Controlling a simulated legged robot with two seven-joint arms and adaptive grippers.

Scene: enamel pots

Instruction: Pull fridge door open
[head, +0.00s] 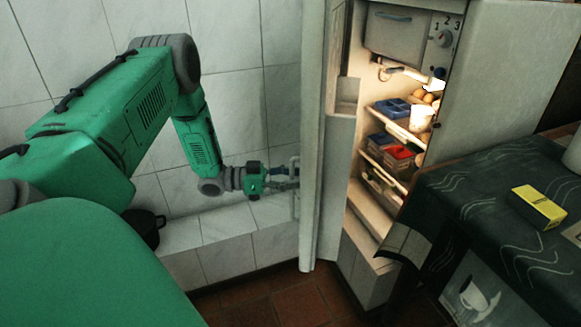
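The fridge (492,75) stands at the upper right with its lit inside showing. Its door (313,130) is swung open to the left and is seen nearly edge-on. My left gripper (290,174) is at the outer face of the door, by a light vertical handle (295,190). The fingers reach to the handle, but they are small and dark, and I cannot tell whether they are closed on it. My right gripper is not in view.
A table with a dark patterned cloth (480,215) stands in front of the fridge at the right. A yellow box (539,207) lies on it. A low tiled ledge (225,222) runs along the wall, with a black pot (145,228) on it. Tiled floor (300,303) shows below the door.

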